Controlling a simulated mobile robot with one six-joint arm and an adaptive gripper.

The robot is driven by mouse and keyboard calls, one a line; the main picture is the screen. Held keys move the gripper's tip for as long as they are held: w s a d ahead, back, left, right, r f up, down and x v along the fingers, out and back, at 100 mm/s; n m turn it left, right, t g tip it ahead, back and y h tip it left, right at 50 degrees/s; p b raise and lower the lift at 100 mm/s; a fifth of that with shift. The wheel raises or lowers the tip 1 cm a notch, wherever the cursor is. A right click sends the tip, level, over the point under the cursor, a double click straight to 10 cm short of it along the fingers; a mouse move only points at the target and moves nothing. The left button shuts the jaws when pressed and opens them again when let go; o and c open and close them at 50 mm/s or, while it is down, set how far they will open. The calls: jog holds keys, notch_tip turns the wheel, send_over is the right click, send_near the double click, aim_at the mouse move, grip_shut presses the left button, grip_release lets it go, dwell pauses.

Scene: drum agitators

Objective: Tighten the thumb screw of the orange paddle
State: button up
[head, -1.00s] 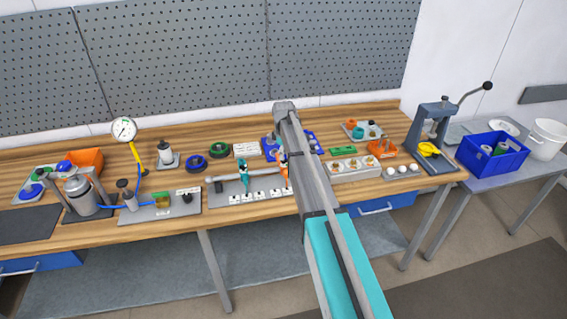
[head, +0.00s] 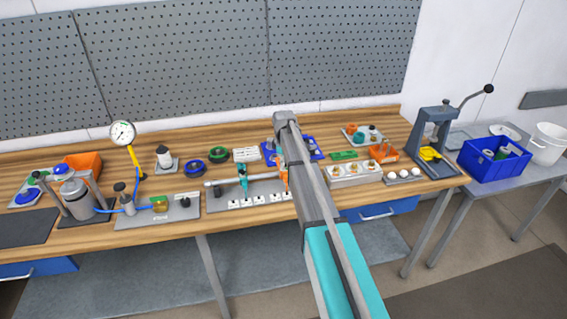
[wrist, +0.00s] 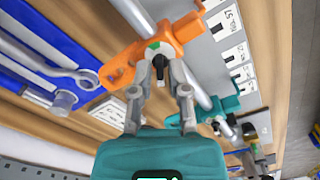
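The orange paddle (wrist: 185,32) is clamped around a silver shaft (wrist: 195,85) in the wrist view. In the head view the paddle (head: 284,180) is mostly hidden behind my arm. Its thumb screw (wrist: 160,64) is a small dark knob on the hub, with a green patch beside it. My gripper (wrist: 160,62) is at the hub, its two fingertips drawn in close on both sides of the knob. They appear to touch it, though the contact is small in the picture. My gripper is hidden in the head view.
A teal paddle (wrist: 218,108) sits on the same shaft, close to my gripper. A numbered grey plate (wrist: 232,45) lies beneath. A blue tray with a wrench (wrist: 45,62) is at the left in the wrist view. An arbor press (head: 432,135) stands at the bench's right end.

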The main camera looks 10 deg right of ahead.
grip_shut()
jog(key=shift+m, duration=0.3)
jog(key=m, duration=0.3)
jog(key=shift+m, duration=0.4)
jog(key=m, duration=0.3)
jog(key=shift+m, duration=0.4)
jog(key=m, duration=0.4)
jog(key=shift+w, duration=0.1)
jog(key=shift+m, duration=2.2)
